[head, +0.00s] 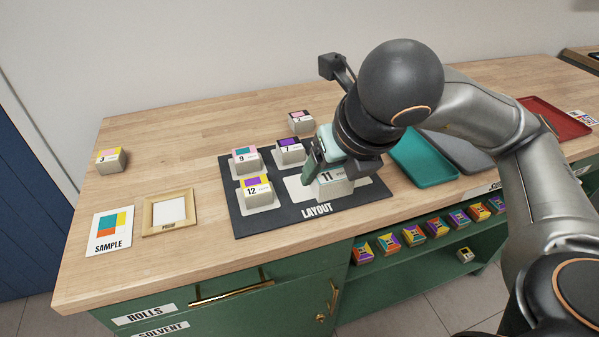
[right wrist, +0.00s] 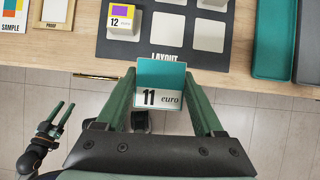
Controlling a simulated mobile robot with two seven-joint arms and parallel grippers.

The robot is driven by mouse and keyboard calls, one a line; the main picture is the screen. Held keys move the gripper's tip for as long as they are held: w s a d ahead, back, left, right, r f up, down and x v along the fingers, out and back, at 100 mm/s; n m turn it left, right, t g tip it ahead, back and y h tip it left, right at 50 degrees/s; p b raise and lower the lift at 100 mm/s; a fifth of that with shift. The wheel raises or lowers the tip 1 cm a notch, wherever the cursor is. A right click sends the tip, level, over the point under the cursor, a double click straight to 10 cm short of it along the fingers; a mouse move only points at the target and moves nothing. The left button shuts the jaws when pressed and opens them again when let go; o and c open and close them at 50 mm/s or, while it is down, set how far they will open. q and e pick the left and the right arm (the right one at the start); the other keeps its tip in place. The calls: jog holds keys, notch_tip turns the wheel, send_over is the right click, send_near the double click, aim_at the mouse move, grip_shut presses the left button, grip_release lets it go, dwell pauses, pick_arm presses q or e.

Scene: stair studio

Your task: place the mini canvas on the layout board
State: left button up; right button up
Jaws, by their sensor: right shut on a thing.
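The mini canvas (right wrist: 160,84) is a small white block marked "11 euro" with a teal top. My right gripper (right wrist: 162,95) is shut on it, a finger on each side. In the head view the canvas (head: 328,186) shows in front of the layout board's front middle part; its height is hard to judge. The dark layout board (head: 262,222) carries blocks 9 (head: 245,161), 7 (head: 290,152) and 12 (head: 256,191). Bare white pads show front middle (right wrist: 165,33), front right (right wrist: 210,37) and back right (right wrist: 212,4). My left gripper (right wrist: 58,120) is open and empty at left in the wrist view.
A pink-topped block (head: 301,122) stands behind the board and block 3 (head: 111,160) at far left. A sample card (head: 110,232) and proof frame (head: 169,212) lie left. Teal (head: 425,165) and red (head: 555,119) trays lie right. Several colourful blocks (head: 413,236) sit on the shelf below.

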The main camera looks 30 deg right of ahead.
jog(key=shift+w+d+p, duration=0.1)
jog(key=shift+w+p, duration=0.3)
jog(key=shift+p, duration=0.3)
jog(key=shift+w+d+f+p, duration=0.3)
jog(key=shift+w+p, duration=0.15)
jog(key=shift+p, duration=0.5)
jog(key=w+d+f+b, duration=0.1)
jog(key=w+f, duration=0.1)
jog(key=w, duration=0.1)
jog(key=w+d+f+b, duration=0.1)
jog(key=w+f, duration=0.2)
jog(key=w+d+f+b, duration=0.1)
jog(key=w+f, duration=0.2)
jog(key=w, duration=0.1)
jog(key=shift+w+d+b, duration=0.1)
jog(key=shift+d+b, duration=0.05)
jog(key=shift+b, duration=0.15)
jog(key=shift+w+d+f, duration=0.1)
jog(key=shift+w+f, duration=0.2)
jog(key=shift+f, duration=0.1)
notch_tip(320, 180, down, 3)
jog(key=shift+w+f, duration=0.15)
jog(key=shift+f, duration=0.05)
pick_arm(q)
jog(key=shift+s+d+f, duration=0.1)
jog(key=shift+s+f, duration=0.1)
jog(key=shift+f, duration=0.05)
